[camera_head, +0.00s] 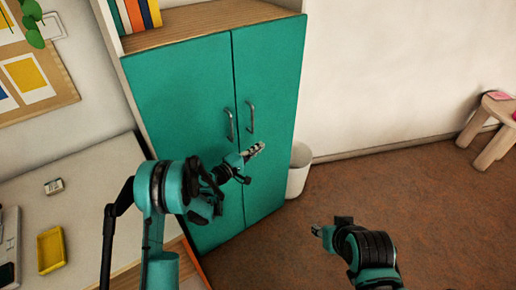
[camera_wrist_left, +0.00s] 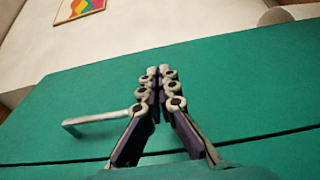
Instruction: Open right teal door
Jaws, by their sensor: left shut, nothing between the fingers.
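The teal cabinet's right door (camera_head: 272,90) is closed, flush beside the left door (camera_head: 185,95). Its grey bar handle (camera_head: 250,117) is upright near the middle seam. My left gripper (camera_head: 258,149) is shut and empty in front of the right door, below the handle in the head view. In the left wrist view its fingertips (camera_wrist_left: 158,72) are together over teal door surface, and a handle (camera_wrist_left: 100,118) lies to their left, apart from them. My right gripper (camera_head: 319,230) is low at the right over the floor; its finger opening is unclear.
A white bin (camera_head: 298,170) stands on the brown floor beside the cabinet's right side. A desk (camera_head: 80,180) with a yellow tray (camera_head: 51,249) is at the left. A wooden stool (camera_head: 490,135) is at the far right. Floor between bin and stool is clear.

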